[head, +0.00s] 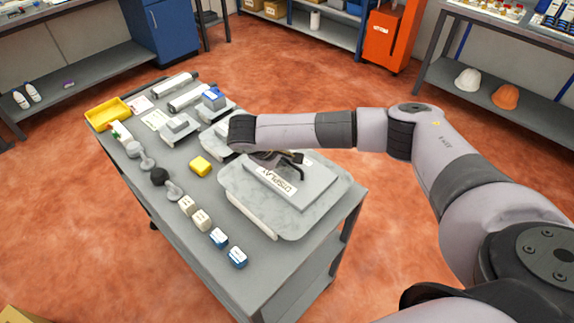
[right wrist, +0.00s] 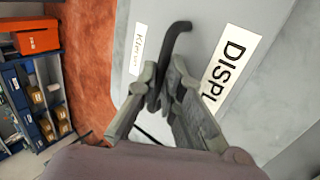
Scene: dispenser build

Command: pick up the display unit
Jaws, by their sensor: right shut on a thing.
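The display unit (head: 300,183) is a flat grey block with a white label reading DISPLAY. It sits on or just over a pale marbled tray (head: 232,183) at the near right end of the cart. My right gripper (head: 292,158) is over its far side. In the right wrist view, my right gripper (right wrist: 166,78) is shut on a dark bent handle (right wrist: 177,38) above the display unit (right wrist: 200,25). The lettering is partly cut off there. I cannot tell whether the unit is lifted. My left gripper is not in view.
The grey cart (head: 203,262) also holds a yellow block (head: 200,166), a yellow bin (head: 108,114), blue blocks (head: 237,257), cream blocks (head: 201,219) and several grey parts. An orange cabinet (head: 385,40) and shelves stand behind. Red floor around the cart is clear.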

